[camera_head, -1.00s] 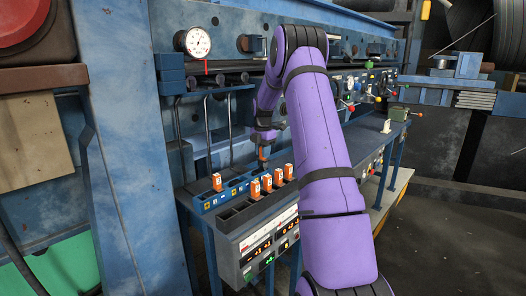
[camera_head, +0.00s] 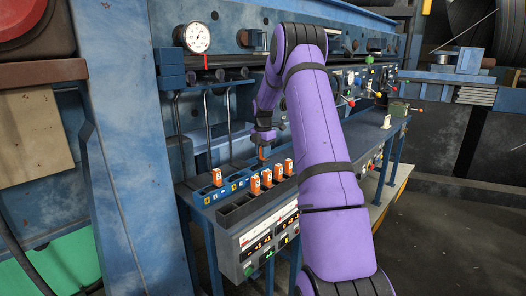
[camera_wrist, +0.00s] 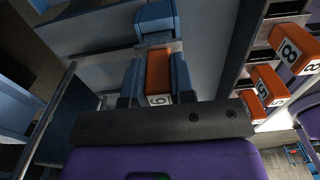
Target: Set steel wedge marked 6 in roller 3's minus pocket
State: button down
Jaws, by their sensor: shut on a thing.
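The orange wedge (camera_wrist: 158,72) with a white label reading 6 is between the blue fingers of my gripper (camera_wrist: 156,82) in the wrist view. My gripper is shut on it. In the head view my gripper (camera_head: 263,149) hangs above the bench, with the orange wedge (camera_head: 263,155) small at its tip, behind the row of other wedges. The blue pocket rack (camera_head: 206,198) with small marked squares runs along the bench below. Roller 3's minus pocket cannot be singled out at this size.
Several orange wedges (camera_head: 267,178) stand in a dark tray (camera_head: 232,214) in front of the blue rack. One orange wedge (camera_head: 217,177) stands in the rack's left part. The wrist view shows wedges marked 8 (camera_wrist: 290,45) and 5 (camera_wrist: 268,86) at the right. Vertical rods (camera_head: 208,130) rise behind.

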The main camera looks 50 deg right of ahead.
jog(key=shift+f, duration=0.8)
jog(key=c, duration=0.9)
grip_release()
notch_tip(320, 180, up, 11)
jog(key=shift+f, duration=0.1)
dwell(0.3)
